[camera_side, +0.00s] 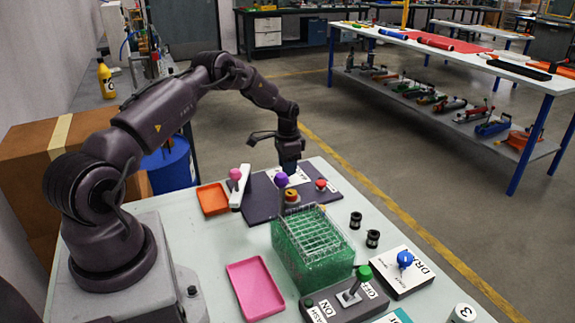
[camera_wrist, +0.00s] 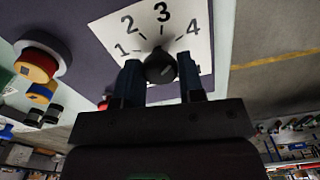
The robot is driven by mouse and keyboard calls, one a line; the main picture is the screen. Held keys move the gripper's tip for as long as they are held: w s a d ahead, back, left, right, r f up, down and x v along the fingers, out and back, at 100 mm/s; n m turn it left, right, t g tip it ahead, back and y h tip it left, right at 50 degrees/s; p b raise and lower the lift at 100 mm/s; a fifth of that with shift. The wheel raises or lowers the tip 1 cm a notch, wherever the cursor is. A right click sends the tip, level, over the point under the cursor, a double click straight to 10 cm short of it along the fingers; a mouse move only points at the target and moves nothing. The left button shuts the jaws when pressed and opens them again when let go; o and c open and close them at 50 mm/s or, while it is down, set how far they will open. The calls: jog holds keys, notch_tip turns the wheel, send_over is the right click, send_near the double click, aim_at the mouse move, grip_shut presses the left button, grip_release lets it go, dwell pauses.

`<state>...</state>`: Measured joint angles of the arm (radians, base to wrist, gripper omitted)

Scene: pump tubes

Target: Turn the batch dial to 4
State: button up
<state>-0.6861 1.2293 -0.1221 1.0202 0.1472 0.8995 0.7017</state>
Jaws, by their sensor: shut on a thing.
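In the wrist view the batch dial shows as a dark round knob (camera_wrist: 160,66) on a white plate (camera_wrist: 202,18) printed with 1, 2, 3 and 4 and tick marks. My gripper (camera_wrist: 161,76) has one finger on each side of the knob and is shut on it. I cannot read clearly which number the knob points to. In the side view my gripper (camera_side: 290,170) points straight down over the white dial plate (camera_side: 302,177) at the far end of the bench; the knob is hidden there.
Near the dial stand a purple ball (camera_side: 281,180), a red knob (camera_side: 321,184) and a pink-topped lever (camera_side: 236,175). An orange tray (camera_side: 212,199), green rack (camera_side: 312,255), pink tray (camera_side: 255,288), green-topped switch (camera_side: 363,273) and blue knob (camera_side: 404,259) are nearer the camera.

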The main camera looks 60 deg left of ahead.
jog(key=shift+r+m, duration=0.1)
jog(key=shift+m, duration=1.4)
jog(key=o, duration=0.9)
notch_tip(320, 180, up, 13)
jog(key=shift+f, duration=0.1)
